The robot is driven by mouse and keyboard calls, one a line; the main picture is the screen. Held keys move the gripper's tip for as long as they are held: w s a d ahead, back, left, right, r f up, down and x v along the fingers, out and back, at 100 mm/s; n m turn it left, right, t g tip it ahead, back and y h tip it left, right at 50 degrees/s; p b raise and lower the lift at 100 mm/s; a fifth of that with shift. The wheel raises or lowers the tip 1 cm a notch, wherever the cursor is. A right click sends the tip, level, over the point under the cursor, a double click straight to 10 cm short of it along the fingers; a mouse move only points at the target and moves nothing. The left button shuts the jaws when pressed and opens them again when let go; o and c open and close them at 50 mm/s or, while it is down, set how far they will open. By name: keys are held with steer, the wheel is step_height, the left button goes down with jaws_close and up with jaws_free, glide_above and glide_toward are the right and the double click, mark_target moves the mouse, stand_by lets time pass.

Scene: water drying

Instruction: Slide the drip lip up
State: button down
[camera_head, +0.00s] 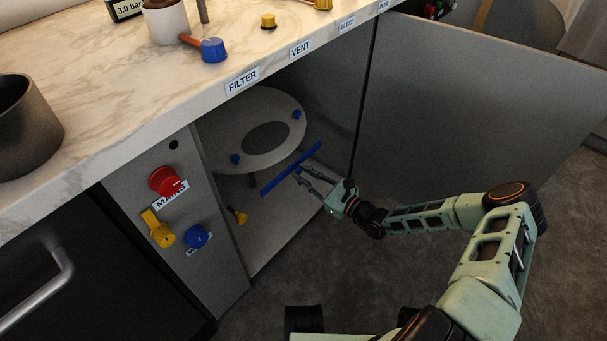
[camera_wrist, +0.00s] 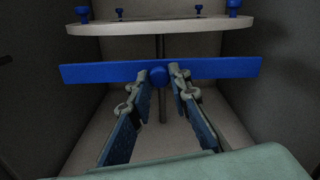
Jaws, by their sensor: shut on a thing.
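The drip lip, a long flat blue bar (camera_head: 280,177), is inside the open cabinet under the counter, below the round white plate. My gripper (camera_head: 299,171) reaches into the cabinet from the front right. The fingers hide small parts of the bar beside the knob.
The round plate (camera_head: 220,141) with a dark centre and blue knobs sits above the bar. A thin post (camera_wrist: 162,110) stands behind it. The open cabinet door (camera_head: 470,110) is on the right. A panel with red, yellow and blue knobs (camera_head: 165,181) stands at left.

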step_height(320, 180, up, 5)
steer(key=p, duration=0.6)
steer(key=shift+r, duration=0.2)
steer(key=c, duration=1.8)
jaws_free()
steer(key=shift+c, duration=0.2)
steer(key=shift+o, duration=0.4)
steer(key=shift+d, duration=0.1)
steer(key=v, duration=1.2)
